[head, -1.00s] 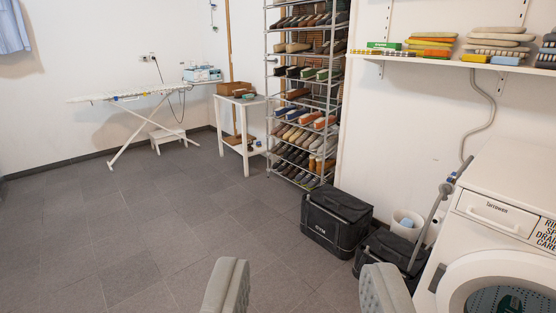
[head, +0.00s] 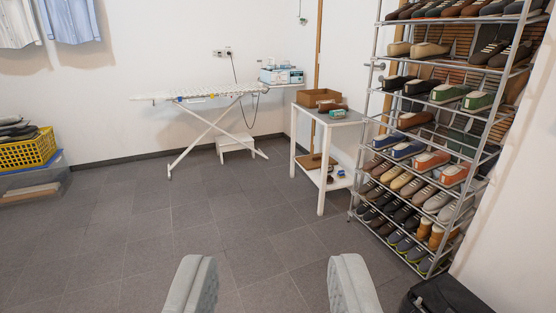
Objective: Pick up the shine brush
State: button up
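My gripper (head: 268,272) is open and empty, its two grey padded fingers wide apart at the bottom of the view. A small white side table (head: 306,140) stands ahead, right of the middle and well beyond my gripper. On its top lie a brown box (head: 318,97) and a small reddish-brown item (head: 333,107) that may be a brush. Small items, too small to name, lie on its lower shelf (head: 333,186). I cannot tell for sure which thing is the shine brush.
A tall metal rack (head: 456,128) full of shoes stands at the right, with a black bag (head: 445,297) before it. An ironing board (head: 205,95) and white step stool (head: 233,146) are at the back. A yellow basket (head: 28,150) is far left. The middle floor is clear.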

aim_at(337, 114)
jog(key=i+u, duration=0.5)
jog(key=i, duration=1.2)
jog(key=i+l+z, duration=0.2)
jog(key=i+z, duration=0.2)
jog(key=i, duration=0.2)
jog(key=i+z, duration=0.4)
jog(key=i, duration=0.25)
jog(key=i+j+z, duration=0.2)
jog(key=i+z, duration=0.2)
jog(key=i, duration=0.2)
jog(key=i+j+z, duration=0.1)
jog(key=i+z, duration=0.25)
jog(key=i, duration=0.8)
